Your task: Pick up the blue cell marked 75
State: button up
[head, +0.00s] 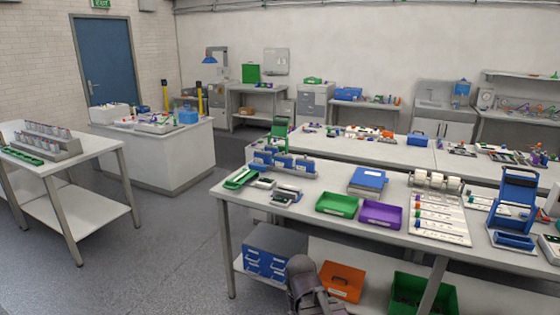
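I cannot make out the mark 75 on anything at this distance. Several blue block-like pieces stand in a row in a grey rack (284,165) at the back left of the near right table; I cannot tell whether one is the cell. Another grey rack (42,146), on the left table, holds several small upright cylinders with pale and reddish parts. A dark grey part of my arm, perhaps my gripper (314,288), shows at the bottom edge, below and in front of the near right table. Its fingertips cannot be made out.
The near right table (300,207) carries a green tray (337,204), a purple tray (381,215), a blue-topped box (367,180) and a blue stand (514,200). An orange box (342,281) is on its lower shelf. Open floor (160,235) lies between it and the left table.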

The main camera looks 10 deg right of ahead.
aim_at(262, 159)
jog(key=z, duration=0.2)
jog(key=i, duration=1)
